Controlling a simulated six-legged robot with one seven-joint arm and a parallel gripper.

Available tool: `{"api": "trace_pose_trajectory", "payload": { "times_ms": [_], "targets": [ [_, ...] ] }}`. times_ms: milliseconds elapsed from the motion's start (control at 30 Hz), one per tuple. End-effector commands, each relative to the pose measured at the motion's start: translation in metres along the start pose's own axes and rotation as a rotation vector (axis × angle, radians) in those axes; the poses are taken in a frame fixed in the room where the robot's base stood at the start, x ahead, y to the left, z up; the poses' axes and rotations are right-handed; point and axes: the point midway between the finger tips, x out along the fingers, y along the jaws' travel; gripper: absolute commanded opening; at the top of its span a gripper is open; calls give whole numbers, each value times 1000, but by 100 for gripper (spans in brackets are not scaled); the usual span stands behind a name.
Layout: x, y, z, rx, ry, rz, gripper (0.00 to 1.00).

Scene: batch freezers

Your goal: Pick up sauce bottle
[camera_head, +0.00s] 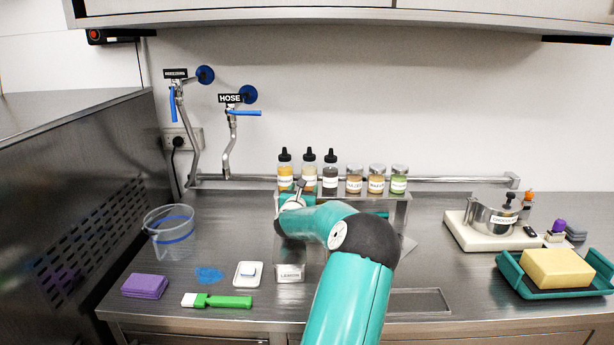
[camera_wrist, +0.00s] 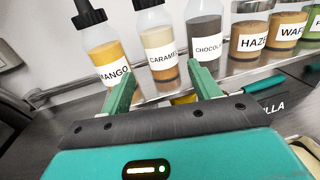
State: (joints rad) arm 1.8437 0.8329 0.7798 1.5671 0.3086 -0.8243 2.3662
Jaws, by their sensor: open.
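Three sauce bottles with black caps stand upright on the raised metal shelf: mango (camera_head: 285,171), caramel (camera_head: 309,170) and chocolate (camera_head: 330,173). They also show in the wrist view as mango (camera_wrist: 105,62), caramel (camera_wrist: 161,50) and chocolate (camera_wrist: 207,48). My gripper (camera_wrist: 163,85) is open, its two green fingers pointing at the bottles, with the caramel bottle ahead between them. Nothing is held, and I cannot tell whether a finger touches a bottle. In the head view my arm hides the gripper's fingers.
Several topping jars (camera_head: 376,180) stand right of the bottles on the shelf (camera_head: 400,196). A box labelled lemon (camera_head: 290,273) is below it. A clear bucket (camera_head: 170,232), purple sponge (camera_head: 145,286) and green brush (camera_head: 217,300) lie left. A teal tray (camera_head: 556,292) is at right.

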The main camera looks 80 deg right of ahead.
Motion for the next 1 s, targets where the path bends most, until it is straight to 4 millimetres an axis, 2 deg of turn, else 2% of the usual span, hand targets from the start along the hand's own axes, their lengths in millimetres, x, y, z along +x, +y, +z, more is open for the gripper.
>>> {"api": "trace_pose_trajectory", "payload": {
  "times_ms": [100, 367, 633, 967, 1000],
  "targets": [
    [16, 2, 0, 1, -1, 1, 62],
    [32, 4, -1, 1, 0, 3, 62],
    [66, 5, -3, 0, 0, 3, 62],
    [73, 4, -2, -1, 0, 5, 62],
    [73, 4, -2, -1, 0, 4, 58]
  ]
}}
